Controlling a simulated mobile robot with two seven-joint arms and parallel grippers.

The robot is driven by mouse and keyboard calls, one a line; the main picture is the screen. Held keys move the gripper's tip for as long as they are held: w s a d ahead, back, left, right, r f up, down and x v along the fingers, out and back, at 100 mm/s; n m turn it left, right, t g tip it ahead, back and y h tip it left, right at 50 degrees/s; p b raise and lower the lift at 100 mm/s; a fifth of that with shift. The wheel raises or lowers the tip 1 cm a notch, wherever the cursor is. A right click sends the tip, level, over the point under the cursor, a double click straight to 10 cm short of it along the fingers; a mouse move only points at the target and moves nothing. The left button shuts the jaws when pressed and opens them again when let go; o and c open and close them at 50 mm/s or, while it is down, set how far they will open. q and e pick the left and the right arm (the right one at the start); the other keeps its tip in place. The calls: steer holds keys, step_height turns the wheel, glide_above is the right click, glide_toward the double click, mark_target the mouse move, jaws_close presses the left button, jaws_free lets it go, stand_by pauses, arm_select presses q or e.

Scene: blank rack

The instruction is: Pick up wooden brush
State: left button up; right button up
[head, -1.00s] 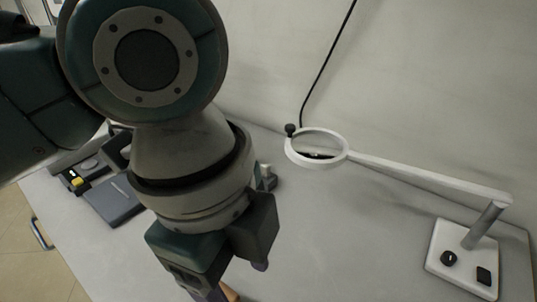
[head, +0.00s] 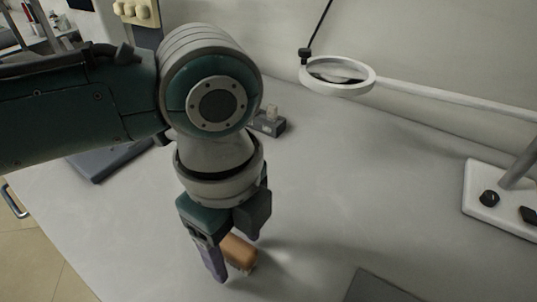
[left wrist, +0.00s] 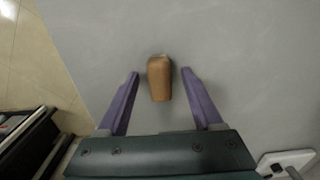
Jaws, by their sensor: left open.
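The wooden brush (head: 238,251) lies on the grey table, partly hidden behind my left gripper in the head view. In the left wrist view the brush (left wrist: 159,78) is a brown, rounded block lying lengthwise between the fingertips, with a gap on each side. My left gripper (head: 234,262) points down over the table with its purple fingers spread. The left wrist view shows the same gripper (left wrist: 160,74) open and empty, apart from the brush. My right gripper is not in view.
A white magnifier lamp (head: 338,76) reaches over the table from its base (head: 500,200) at the right. A small dark box (head: 269,124) sits behind my arm. A dark flat object (head: 375,288) lies at the front. The table's middle right is clear.

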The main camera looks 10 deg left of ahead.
arm_select(q)
steer(key=shift+f, duration=0.6)
steer(key=shift+r, duration=0.1)
jaws_close()
